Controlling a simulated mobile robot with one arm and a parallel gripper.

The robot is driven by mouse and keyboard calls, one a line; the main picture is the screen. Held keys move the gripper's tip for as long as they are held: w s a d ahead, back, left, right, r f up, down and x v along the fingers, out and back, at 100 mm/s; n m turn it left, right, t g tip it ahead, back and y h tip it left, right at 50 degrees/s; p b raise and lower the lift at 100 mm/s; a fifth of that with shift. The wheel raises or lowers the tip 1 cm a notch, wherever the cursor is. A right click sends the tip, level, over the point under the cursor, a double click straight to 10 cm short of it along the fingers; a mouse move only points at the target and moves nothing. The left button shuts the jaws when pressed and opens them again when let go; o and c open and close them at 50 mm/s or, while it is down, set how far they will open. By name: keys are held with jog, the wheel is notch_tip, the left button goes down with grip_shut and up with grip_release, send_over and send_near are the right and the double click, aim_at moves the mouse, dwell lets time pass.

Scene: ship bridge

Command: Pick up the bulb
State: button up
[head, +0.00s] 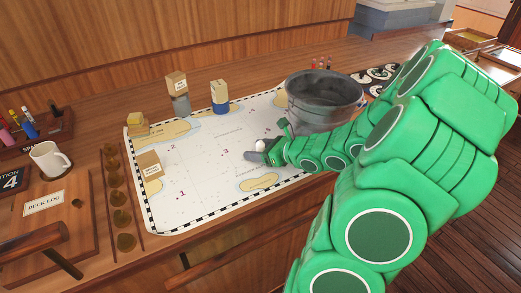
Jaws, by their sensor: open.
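A small white rounded thing, which looks like the bulb (260,145), shows at the end of my green arm, over the right part of the chart. My gripper (252,153) is right at it, low over the chart, and is open. A grey finger reaches left past the white thing. The arm hides part of the gripper, and I cannot tell whether the fingers touch the bulb.
A grey metal bucket (322,100) stands close behind my gripper. The chart (190,185) holds small blocks at its back and left edges. A mug (50,160), a deck log (45,203) and a pen holder (35,130) stand at left. The chart's middle is clear.

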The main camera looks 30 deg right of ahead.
jog(key=shift+w+a+f, duration=0.2)
jog(key=shift+w+a, duration=0.05)
jog(key=shift+w, duration=0.15)
jog(key=c, duration=1)
